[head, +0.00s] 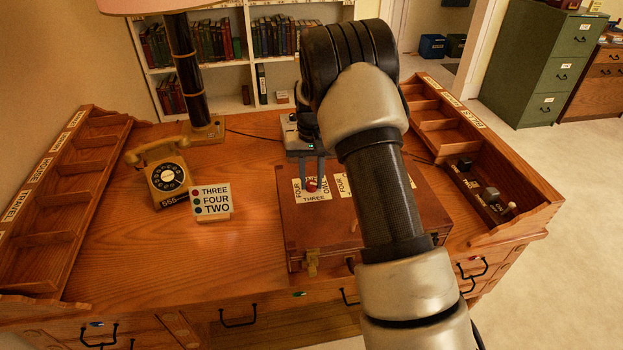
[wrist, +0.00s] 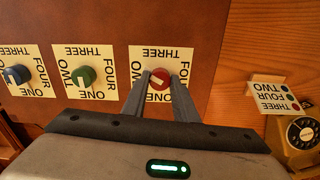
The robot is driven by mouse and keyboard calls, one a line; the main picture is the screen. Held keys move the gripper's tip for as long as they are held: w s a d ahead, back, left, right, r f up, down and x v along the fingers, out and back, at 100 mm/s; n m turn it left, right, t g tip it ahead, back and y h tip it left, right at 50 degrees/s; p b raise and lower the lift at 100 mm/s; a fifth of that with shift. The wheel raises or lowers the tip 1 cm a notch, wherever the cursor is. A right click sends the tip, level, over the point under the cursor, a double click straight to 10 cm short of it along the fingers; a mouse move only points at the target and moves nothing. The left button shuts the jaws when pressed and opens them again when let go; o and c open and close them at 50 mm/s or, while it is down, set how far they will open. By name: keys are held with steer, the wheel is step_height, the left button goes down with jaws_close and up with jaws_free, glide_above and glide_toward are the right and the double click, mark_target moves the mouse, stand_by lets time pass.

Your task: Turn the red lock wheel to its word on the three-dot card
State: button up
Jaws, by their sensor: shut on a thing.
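The red lock wheel (wrist: 160,78) sits on a pale label plate (wrist: 136,62) on the brown wooden box (head: 290,230). In the wrist view THREE is at the plate's top, FOUR right, ONE below and TWO left. The wheel's white mark seems to lie toward the TWO side, but is small and partly hidden. My gripper (wrist: 161,82) is shut on the red wheel, a finger on each side; the wheel also shows in the head view (head: 311,186). The three-dot card (head: 211,201) reads red THREE, green FOUR, and TWO by the lowest, dark dot.
A green wheel (wrist: 86,76) and a blue wheel (wrist: 16,75) sit beside the red one. A rotary telephone (head: 168,178) stands left of the card. A lamp (head: 187,80) stands behind. Trays of compartments (head: 62,200) line the desk sides. Desk left of the box is mostly clear.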

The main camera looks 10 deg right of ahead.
mark_target(312, 183)
steer(key=m, duration=0.6)
steer(key=shift+m, duration=0.3)
steer(key=m+p, duration=0.1)
steer(key=m, duration=0.4)
steer(key=shift+m, duration=0.4)
steer(key=o, duration=1.1)
steer(key=shift+c, duration=0.2)
steer(key=shift+r, duration=0.1)
step_height(312, 183, up, 17)
steer(key=p, duration=0.1)
steer(key=shift+r, duration=0.15)
